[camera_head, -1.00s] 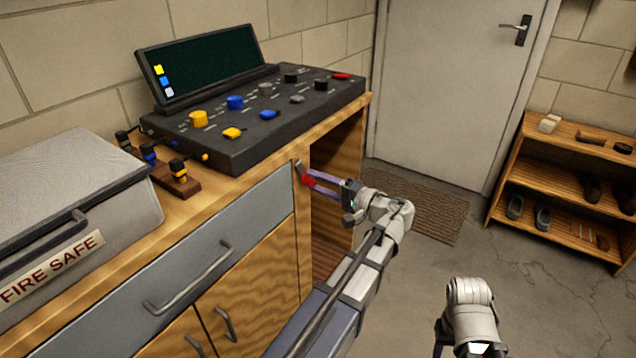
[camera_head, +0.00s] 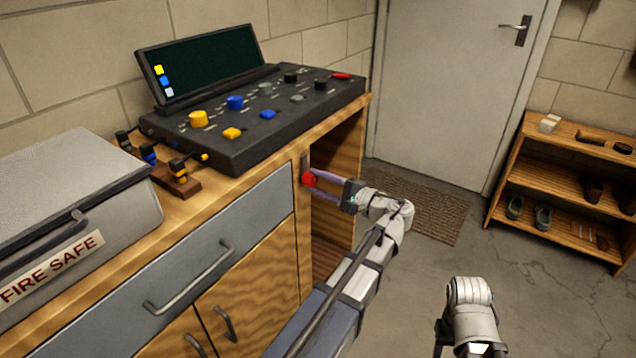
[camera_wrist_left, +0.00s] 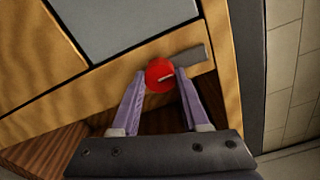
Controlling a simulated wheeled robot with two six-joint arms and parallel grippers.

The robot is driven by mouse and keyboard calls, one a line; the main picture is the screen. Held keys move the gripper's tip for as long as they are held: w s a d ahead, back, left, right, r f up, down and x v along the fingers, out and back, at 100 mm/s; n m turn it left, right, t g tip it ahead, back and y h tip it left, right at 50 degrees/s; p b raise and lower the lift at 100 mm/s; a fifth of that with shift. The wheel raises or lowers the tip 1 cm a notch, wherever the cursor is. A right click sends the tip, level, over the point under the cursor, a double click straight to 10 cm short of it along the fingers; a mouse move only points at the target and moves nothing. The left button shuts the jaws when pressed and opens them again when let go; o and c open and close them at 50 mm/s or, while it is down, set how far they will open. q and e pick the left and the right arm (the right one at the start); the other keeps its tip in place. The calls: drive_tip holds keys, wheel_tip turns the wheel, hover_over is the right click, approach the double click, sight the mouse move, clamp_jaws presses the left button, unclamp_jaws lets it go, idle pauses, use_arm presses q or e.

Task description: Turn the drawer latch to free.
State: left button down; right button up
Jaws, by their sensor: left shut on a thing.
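The drawer latch is a red round knob (camera_head: 309,179) with a grey bar (camera_head: 304,161), on the wooden frame just right of the grey drawer front (camera_head: 190,262). In the head view the bar stands nearly upright above the knob. In the left wrist view the knob (camera_wrist_left: 158,76) sits between the purple fingertips, and the bar (camera_wrist_left: 194,58) sticks out to the upper right along the wood strip. My left gripper (camera_head: 313,183) is shut on the knob, one finger on each side. The fingers hide part of the knob's sides. My right arm shows at the lower right, its gripper out of frame.
A black control console (camera_head: 250,118) and a small block with levers (camera_head: 177,180) stand on the cabinet top. A grey fire safe (camera_head: 75,195) is at the left. An open cabinet bay (camera_head: 335,155) lies beside the latch. A shoe rack (camera_head: 565,185) stands far right.

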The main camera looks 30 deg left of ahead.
use_arm(q)
drive_tip(key=shift+c, duration=2)
unclamp_jaws()
drive_tip(key=shift+d, duration=0.1)
drive_tip(key=d, duration=0.7)
drive_tip(key=shift+s+d, duration=0.3)
drive_tip(key=shift+d, duration=0.05)
drive_tip(key=shift+f, duration=0.1)
